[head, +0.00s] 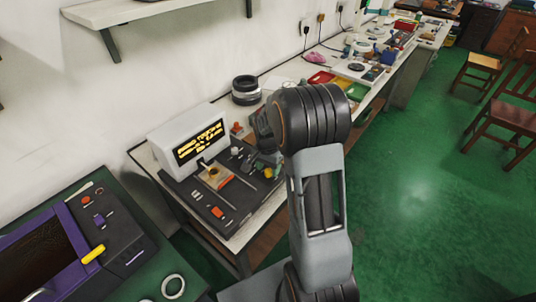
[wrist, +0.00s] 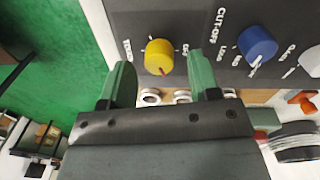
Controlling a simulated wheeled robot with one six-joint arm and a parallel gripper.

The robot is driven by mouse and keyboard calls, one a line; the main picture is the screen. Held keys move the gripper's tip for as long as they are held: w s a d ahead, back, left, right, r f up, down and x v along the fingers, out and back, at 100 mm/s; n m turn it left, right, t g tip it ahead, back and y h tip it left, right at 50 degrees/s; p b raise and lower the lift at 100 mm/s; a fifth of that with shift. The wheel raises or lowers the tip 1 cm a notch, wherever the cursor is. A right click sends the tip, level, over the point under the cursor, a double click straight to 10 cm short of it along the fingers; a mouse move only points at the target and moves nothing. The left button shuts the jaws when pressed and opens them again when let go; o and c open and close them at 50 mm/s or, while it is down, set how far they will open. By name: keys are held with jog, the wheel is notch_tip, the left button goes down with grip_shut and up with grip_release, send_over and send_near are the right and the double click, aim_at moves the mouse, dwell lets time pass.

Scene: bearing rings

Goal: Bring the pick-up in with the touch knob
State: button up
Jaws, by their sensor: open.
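The yellow knob (wrist: 159,57) sits on a dark panel in the wrist view, with a small red mark on its rim and partly legible white lettering beside it. A yellow spot on the panel's right end in the head view (head: 268,173) looks like the same knob. My gripper (wrist: 160,66) is open, its two green fingers on either side of the yellow knob; I cannot tell whether they touch it. The measuring machine (head: 187,140) has a white housing with a lit display and a dark base. A small dark part (head: 202,163) below the display may be the pick-up.
A blue knob (wrist: 257,45) marked CUT-OFF is right of the yellow one, with a white knob beyond. Pale rings lie below the panel, partly hidden by my gripper. Stacked dark rings (head: 245,91) stand behind the machine.

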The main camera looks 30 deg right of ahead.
aim_at(267, 169)
notch_tip(267, 169, up, 13)
jog(key=shift+w+a, duration=0.15)
jog(key=shift+w, duration=0.05)
jog(key=shift+f, duration=0.15)
dwell(0.6)
jog(key=s+a+r+n+t, duration=0.1)
jog(key=s+a+n, duration=0.3)
jog(key=s, duration=0.4)
jog(key=s+a+r+n+t, duration=0.2)
jog(key=s+a+n+t, duration=0.1)
jog(key=s+a+n, duration=0.2)
jog(key=s+n, duration=0.2)
jog(key=s, duration=0.1)
jog(key=shift+s+a+n, duration=0.2)
jog(key=shift+s+n, duration=0.1)
dwell(0.3)
